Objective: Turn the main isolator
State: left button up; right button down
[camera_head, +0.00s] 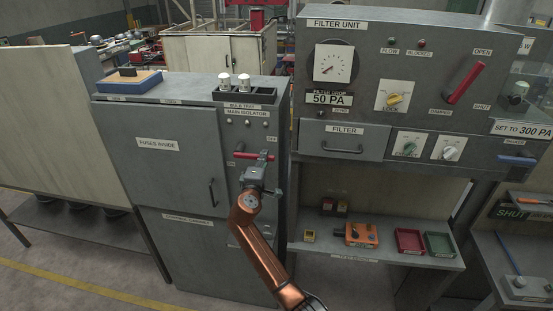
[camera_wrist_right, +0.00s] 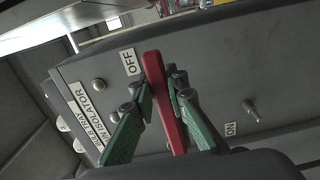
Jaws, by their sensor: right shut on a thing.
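The main isolator is a red handle (camera_head: 243,154) on the grey cabinet front below the "MAIN ISOLATOR" label (camera_head: 247,113). The handle lies about level in the head view. In the wrist view the red handle (camera_wrist_right: 153,65) has its end beside the "OFF" label (camera_wrist_right: 130,62). The "ON" label (camera_wrist_right: 230,128) is apart from it. My right gripper (camera_head: 262,160) is shut on the handle, with a green finger on each side (camera_wrist_right: 162,90). The gripper hides part of the handle in the head view. My left gripper is not in view.
The fuse cabinet door (camera_head: 158,170) is shut, left of the handle. The filter unit (camera_head: 360,40) stands to the right, above a shelf with an orange tester (camera_head: 361,235) and red and green trays.

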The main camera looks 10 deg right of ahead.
jog(key=shift+a+r, duration=0.1)
jog(key=shift+r, duration=0.1)
jog(key=c, duration=2.1)
grip_release()
jog(key=shift+w, duration=0.15)
jog(key=shift+o, duration=1.1)
jog(key=shift+f, duration=0.1)
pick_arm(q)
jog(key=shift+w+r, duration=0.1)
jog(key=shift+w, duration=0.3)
pick_arm(e)
jog(key=v, duration=1.2)
